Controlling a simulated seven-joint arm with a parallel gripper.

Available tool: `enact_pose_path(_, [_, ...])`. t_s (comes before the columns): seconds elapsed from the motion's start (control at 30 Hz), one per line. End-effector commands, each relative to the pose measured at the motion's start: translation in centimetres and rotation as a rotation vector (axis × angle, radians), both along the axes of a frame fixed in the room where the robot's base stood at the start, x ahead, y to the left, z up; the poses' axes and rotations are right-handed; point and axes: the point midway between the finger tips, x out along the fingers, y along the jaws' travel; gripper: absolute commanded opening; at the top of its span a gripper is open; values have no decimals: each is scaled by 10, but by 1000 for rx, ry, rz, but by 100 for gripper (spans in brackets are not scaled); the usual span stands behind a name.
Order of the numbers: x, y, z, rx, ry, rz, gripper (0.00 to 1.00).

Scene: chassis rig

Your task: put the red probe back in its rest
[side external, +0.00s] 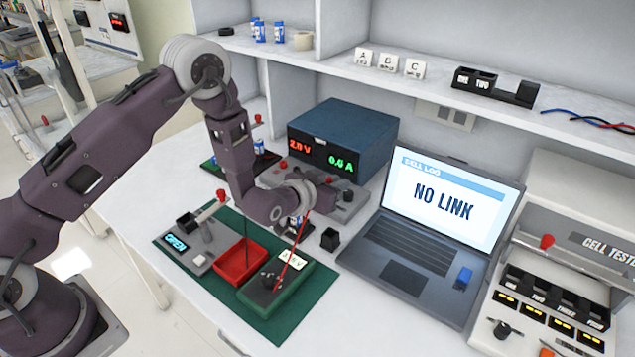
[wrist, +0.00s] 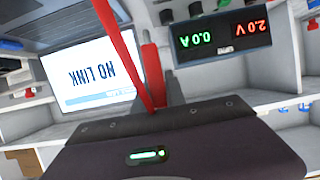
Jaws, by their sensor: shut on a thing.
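The red probe (side external: 292,255) shows in the side external view as a thin slanted red line, running from beside my gripper down to a green meter (side external: 297,290) with a black knob. In the wrist view a red length (wrist: 128,50) crosses in front of the laptop, with a wider red piece (wrist: 151,72) at the jaws. My gripper (wrist: 162,85) is shut on the red probe, above the bench in front of the blue power supply. The fingertips are mostly hidden in the side external view. A small black open-topped block (side external: 330,240) stands right of the meter; I cannot tell whether it is the rest.
The laptop (side external: 400,278) reads "NO LINK". The blue power supply (side external: 345,125) stands behind. The cell tester (side external: 520,330) is at the right.

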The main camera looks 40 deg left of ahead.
Motion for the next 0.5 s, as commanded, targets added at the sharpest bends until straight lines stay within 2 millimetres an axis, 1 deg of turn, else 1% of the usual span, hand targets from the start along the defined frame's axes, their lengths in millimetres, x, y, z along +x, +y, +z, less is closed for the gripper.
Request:
enact_pose_path(0.03, [0,-7,-1,1,-1,-1,0])
enact_pose_path(0.07, [0,-8,-2,0,-1,1,0])
enact_pose_path(0.33, [0,-9,-2,2,-1,1,0])
enact_pose_path(0.43, [0,-8,-8,2,1,1,0])
enact_pose_path(0.5, [-1,-8,-15,2,3,1,0])
